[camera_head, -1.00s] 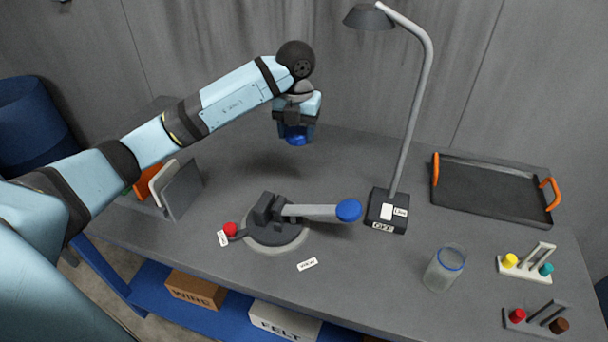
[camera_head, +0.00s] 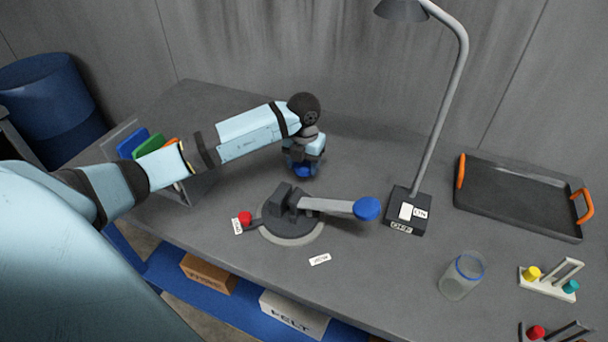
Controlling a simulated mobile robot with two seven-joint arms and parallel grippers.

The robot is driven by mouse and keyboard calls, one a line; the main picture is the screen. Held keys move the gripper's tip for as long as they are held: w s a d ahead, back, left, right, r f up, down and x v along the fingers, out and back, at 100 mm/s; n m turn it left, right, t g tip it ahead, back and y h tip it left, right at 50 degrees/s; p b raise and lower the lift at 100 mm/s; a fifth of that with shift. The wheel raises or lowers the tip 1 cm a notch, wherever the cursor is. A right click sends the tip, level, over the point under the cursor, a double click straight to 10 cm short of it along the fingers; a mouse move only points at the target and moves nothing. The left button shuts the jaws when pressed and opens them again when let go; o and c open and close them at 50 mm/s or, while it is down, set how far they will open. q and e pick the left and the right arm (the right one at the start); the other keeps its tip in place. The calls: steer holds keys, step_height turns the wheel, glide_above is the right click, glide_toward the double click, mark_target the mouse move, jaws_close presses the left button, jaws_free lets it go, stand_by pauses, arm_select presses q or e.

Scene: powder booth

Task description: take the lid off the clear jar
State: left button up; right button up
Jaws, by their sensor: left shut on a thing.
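The clear jar (camera_head: 461,279) stands upright at the right front of the grey table, with a blue ring at its open rim. The blue lid (camera_head: 304,173) is off the jar, in my left gripper (camera_head: 302,163) at the back middle of the table, behind the round lever device. My left gripper points down, shut on the lid, low over the tabletop. I cannot tell whether the lid touches the table. The fingers partly hide the lid. My right gripper is not in view.
A lever device (camera_head: 290,226) with a blue knob stands mid-table. The lamp (camera_head: 409,212) stands right of it. A black tray (camera_head: 520,200) with orange handles lies at the back right. A small rack (camera_head: 548,284) is right of the jar. A file holder (camera_head: 184,186) stands left.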

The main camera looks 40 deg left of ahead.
mark_target(304, 182)
arm_select(q)
steer(key=shift+f, duration=2.15)
steer(key=shift+f, duration=0.1)
steer(key=shift+f, duration=0.15)
steer(key=o, duration=1)
step_height(304, 182, up, 13)
steer(key=shift+f, duration=0.2)
